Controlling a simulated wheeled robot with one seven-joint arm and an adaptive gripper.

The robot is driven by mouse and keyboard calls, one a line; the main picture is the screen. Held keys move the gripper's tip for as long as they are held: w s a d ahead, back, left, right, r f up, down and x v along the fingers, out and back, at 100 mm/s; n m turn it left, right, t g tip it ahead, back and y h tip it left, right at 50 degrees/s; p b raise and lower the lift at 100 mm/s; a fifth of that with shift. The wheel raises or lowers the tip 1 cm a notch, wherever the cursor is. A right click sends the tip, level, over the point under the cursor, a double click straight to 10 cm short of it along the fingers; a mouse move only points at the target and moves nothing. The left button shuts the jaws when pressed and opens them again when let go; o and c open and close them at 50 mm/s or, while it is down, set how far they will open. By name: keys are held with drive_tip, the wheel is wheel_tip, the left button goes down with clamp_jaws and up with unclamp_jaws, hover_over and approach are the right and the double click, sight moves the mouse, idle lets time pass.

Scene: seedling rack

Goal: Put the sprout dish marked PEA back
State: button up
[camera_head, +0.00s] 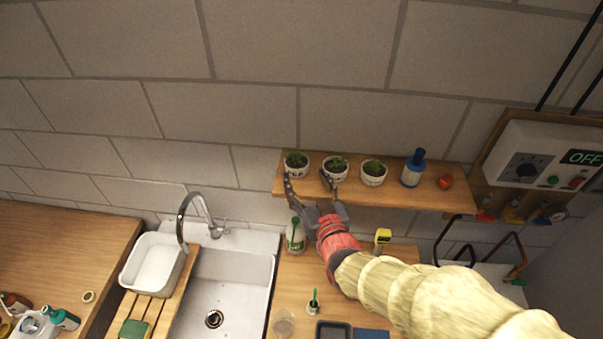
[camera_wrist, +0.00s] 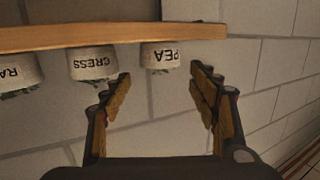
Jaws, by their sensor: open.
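The white sprout dish marked PEA (camera_wrist: 160,57) stands upright on the wooden shelf (camera_head: 420,196), with its label upside down in the turned wrist view. In the head view it is the leftmost dish (camera_head: 296,168), with green sprouts on top. My gripper (camera_head: 307,178) is open and empty at the shelf's front edge. In the wrist view its fingertips (camera_wrist: 158,76) lie to either side of the PEA dish, which appears just beyond them. I see no finger closed on it. The dish marked CRESS (camera_wrist: 92,63) stands beside it, near one finger.
A third dish (camera_head: 373,176), its label starting RA (camera_wrist: 18,70), a blue-capped bottle (camera_head: 413,169) and an orange-red round thing (camera_head: 445,182) share the shelf. A spray bottle (camera_head: 296,238) stands below, left of my gripper. The sink (camera_head: 230,285) is at lower left.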

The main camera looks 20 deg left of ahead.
drive_tip(key=shift+v, duration=1.75)
drive_tip(key=d+r+m+g+h, duration=0.1)
drive_tip(key=d+r+m+h, duration=0.2)
drive_tip(key=d, duration=0.9)
drive_tip(key=d+r+m+g+h, duration=0.15)
drive_tip(key=d+h, duration=0.25)
drive_tip(key=d, duration=0.7)
drive_tip(key=s+d+r+m+g+h, duration=0.1)
drive_tip(key=s+d+m+g+h, duration=0.2)
drive_tip(key=s+d, duration=1.2)
drive_tip(key=shift+s+d+m+g+h, duration=0.35)
drive_tip(key=shift+s+g, duration=0.2)
drive_tip(key=shift+s, duration=0.25)
drive_tip(key=shift+r+b, duration=0.1)
drive_tip(key=shift+b, duration=0.2)
